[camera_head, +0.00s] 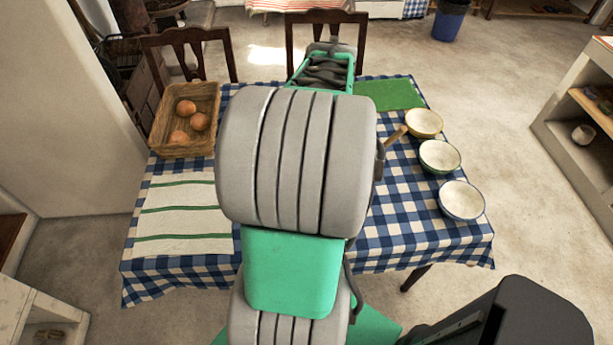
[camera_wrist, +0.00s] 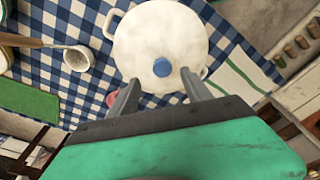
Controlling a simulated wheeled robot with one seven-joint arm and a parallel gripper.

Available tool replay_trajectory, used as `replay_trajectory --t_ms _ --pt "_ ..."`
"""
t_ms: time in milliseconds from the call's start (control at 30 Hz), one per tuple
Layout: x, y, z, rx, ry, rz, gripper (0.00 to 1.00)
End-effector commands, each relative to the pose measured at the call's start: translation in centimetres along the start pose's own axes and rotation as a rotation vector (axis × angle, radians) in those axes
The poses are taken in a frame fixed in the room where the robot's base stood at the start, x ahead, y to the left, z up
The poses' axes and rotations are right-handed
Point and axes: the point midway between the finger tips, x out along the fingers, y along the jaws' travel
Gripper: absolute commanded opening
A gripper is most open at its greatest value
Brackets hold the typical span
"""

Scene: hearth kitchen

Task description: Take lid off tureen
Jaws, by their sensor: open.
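The tureen (camera_wrist: 203,72) is white with side handles and shows in the wrist view, standing on the checked tablecloth. Its white lid (camera_wrist: 155,40) is on it and has a blue knob (camera_wrist: 162,67) in the middle. My gripper (camera_wrist: 160,84) is open, with its two fingers apart on either side of the knob in the picture. I cannot tell how far above the lid the fingertips are. In the head view my arm hides the tureen and the lid.
On the table (camera_head: 400,245) are a basket (camera_head: 162,142) with several round brown items, a striped towel (camera_head: 185,215), a green cloth (camera_head: 390,94) and three bowls (camera_head: 424,122) on the right. A ladle (camera_wrist: 78,58) lies left of the tureen in the wrist view. Chairs (camera_head: 190,50) stand behind.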

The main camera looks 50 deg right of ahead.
Motion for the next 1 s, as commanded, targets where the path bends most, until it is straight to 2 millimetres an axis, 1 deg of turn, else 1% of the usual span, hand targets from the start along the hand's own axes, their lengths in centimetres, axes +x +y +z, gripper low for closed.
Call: replay_trajectory --t_ms 67,267,367,400,500,733,1000 --pt "0.9 0.2 0.3 0.001 -0.002 -0.006 0.58" --pt "3.6 -0.1 0.1 0.0 -0.003 -0.004 0.58" --pt "5.4 -0.5 -0.1 0.001 -0.003 -0.005 0.58" --pt "6.3 -0.4 -0.1 0.003 -0.003 -0.005 0.58" --pt "7.4 -0.3 -0.1 0.003 -0.001 -0.001 0.58" --pt "7.7 -0.3 -0.1 0.003 0.0 0.0 0.57" --pt "7.7 -0.3 -0.1 0.003 0.0 0.0 0.35"
